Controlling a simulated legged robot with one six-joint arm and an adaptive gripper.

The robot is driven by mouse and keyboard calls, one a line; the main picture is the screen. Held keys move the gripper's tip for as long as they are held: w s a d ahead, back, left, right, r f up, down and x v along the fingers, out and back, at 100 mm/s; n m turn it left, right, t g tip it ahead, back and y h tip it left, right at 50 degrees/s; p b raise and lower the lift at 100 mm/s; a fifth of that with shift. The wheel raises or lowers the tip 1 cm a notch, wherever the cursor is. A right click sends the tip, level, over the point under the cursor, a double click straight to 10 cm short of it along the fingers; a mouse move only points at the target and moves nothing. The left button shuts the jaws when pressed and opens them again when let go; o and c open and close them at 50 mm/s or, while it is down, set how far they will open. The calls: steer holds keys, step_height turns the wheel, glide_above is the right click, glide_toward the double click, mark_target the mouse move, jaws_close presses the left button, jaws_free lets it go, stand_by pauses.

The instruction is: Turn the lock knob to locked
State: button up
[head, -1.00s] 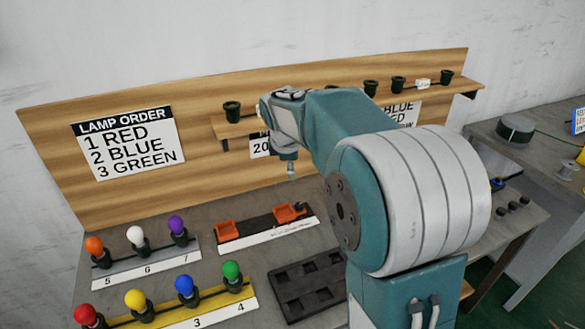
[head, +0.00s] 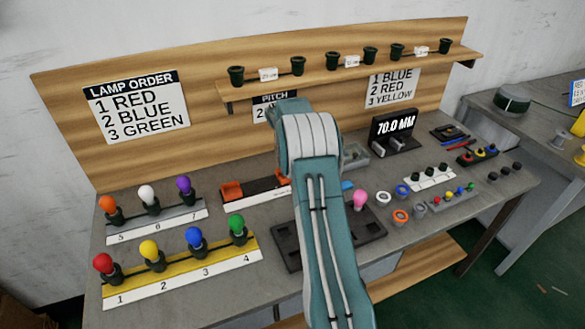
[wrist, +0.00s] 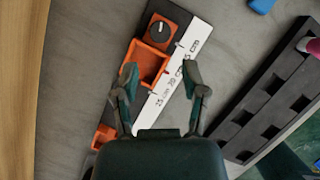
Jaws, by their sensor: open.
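The lock knob (wrist: 160,30) shows in the wrist view as a black round dial with a white pointer line, on an orange block at the top of a black rail. An orange open-topped box (wrist: 147,64) sits just below it on the rail. A white scale strip (wrist: 177,82) runs along the rail's right side. My gripper (wrist: 160,72) is open and empty, its fingertips apart over the box and strip, below the knob in the picture. In the head view, one orange piece (head: 232,190) shows at the rail's left end; my arm hides the knob and gripper.
A black tray with recesses (wrist: 272,92) lies right of the rail, with a pink bulb at its edge. A blue piece (wrist: 262,5) is at the top. In the head view, lamp rows (head: 180,277) stand left, and a display (head: 394,128) stands back right.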

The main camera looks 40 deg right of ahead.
steer(key=x, duration=0.8)
steer(key=shift+w+a+f, duration=0.1)
steer(key=shift+f, duration=0.15)
steer(key=shift+d+f, duration=0.35)
steer(key=shift+f, duration=0.1)
steer(key=shift+c, duration=0.3)
steer(key=shift+a, duration=0.1)
jaws_close()
